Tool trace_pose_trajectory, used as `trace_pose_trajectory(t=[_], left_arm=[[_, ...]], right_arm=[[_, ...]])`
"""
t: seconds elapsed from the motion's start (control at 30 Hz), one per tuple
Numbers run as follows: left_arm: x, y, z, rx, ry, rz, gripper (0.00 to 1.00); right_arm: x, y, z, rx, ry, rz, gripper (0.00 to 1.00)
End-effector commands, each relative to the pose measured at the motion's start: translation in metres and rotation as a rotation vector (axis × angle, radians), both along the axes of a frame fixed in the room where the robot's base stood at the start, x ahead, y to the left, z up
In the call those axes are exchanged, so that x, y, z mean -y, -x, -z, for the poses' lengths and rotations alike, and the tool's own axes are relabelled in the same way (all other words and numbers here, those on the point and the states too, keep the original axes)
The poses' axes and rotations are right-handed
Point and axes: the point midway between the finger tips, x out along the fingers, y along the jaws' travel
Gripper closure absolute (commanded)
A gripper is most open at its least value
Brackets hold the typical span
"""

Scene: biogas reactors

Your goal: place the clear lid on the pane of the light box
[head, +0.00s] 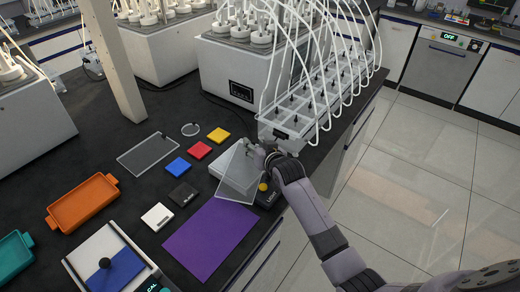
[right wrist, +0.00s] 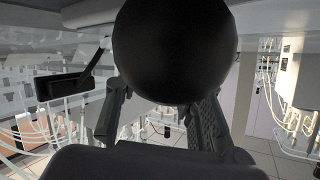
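The clear lid (head: 237,184) is a see-through plate at the middle of the head view. It overlaps the light box and is turned relative to it; I cannot tell whether it touches it. The light box has a pale pane (head: 219,164) and a dark control end (head: 269,199) with a yellow button. My right gripper (head: 256,153) is at the lid's far end. In the right wrist view a large black ball knob (right wrist: 175,45) sits between its fingers, which appear shut on it as the lid's handle. My left gripper is out of view.
A purple sheet (head: 210,240) lies in front of the light box. Coloured tiles (head: 178,167) and a clear rectangular plate (head: 147,154) lie to the left. A tubed white rack (head: 300,125) stands close behind my gripper. An orange tray (head: 83,203) is farther left.

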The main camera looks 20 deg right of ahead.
Motion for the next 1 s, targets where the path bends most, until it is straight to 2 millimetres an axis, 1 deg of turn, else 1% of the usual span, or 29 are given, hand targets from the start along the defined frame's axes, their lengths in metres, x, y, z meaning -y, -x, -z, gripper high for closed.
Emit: trace_pose_trajectory(t=[0.17, 0.5, 0.7, 0.83, 1.0], left_arm=[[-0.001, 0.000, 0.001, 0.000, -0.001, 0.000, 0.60], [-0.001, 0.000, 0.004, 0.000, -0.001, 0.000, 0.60], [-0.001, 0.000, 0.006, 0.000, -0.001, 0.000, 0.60], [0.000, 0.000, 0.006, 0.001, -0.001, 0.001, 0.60], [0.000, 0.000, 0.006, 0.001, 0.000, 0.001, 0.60]], right_arm=[[0.002, 0.016, -0.005, 0.000, 0.000, 0.001, 0.65], [0.006, 0.071, -0.027, 0.001, 0.001, 0.000, 0.65], [0.008, 0.096, -0.038, 0.000, 0.000, 0.001, 0.65], [0.008, 0.105, -0.042, 0.000, 0.000, 0.001, 0.65], [0.009, 0.109, -0.043, -0.001, 0.000, 0.001, 0.65]])
